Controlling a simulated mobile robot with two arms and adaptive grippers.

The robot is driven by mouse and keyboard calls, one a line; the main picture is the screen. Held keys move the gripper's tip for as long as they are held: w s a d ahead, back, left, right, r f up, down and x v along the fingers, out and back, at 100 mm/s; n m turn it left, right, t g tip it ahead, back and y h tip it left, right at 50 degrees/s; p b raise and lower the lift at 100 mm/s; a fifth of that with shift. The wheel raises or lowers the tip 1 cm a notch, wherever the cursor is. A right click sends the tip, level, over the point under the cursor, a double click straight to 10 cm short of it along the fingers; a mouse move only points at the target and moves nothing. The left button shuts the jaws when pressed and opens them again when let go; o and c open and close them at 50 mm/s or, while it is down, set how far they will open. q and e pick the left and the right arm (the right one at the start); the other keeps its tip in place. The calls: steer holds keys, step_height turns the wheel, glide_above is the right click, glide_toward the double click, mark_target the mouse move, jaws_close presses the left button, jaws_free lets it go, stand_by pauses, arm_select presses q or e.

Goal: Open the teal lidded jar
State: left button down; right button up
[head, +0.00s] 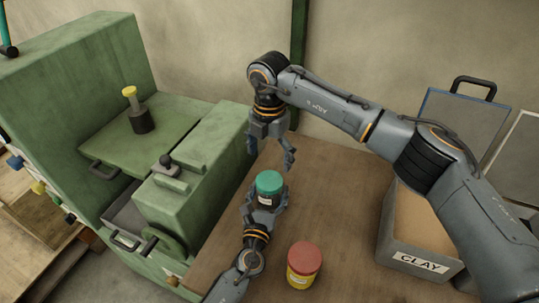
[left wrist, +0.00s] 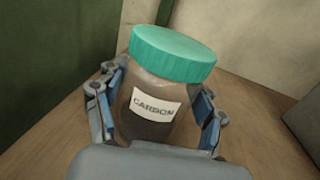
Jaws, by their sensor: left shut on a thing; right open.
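The teal lidded jar stands on the wooden table with its teal lid (head: 269,182) on top. In the left wrist view its dark glass body (left wrist: 143,125) carries a white label reading CARBON, and the lid (left wrist: 173,52) covers the mouth. My left gripper (head: 266,203) is shut around the jar's body, with a finger on each side below the lid; it also shows in the left wrist view (left wrist: 160,118). My right gripper (head: 271,152) is open and empty, pointing down just above and behind the lid, apart from it.
A jar with a red lid (head: 305,257) and yellow label stands near the table's front. A grey box (head: 395,245) labelled CLAY is at the right. A green machine (head: 190,200) borders the table on the left. Bare table (head: 338,190) lies between the jar and the box.

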mark_target(269, 180)
steer(key=shift+m, duration=0.8)
steer(key=shift+f, duration=4)
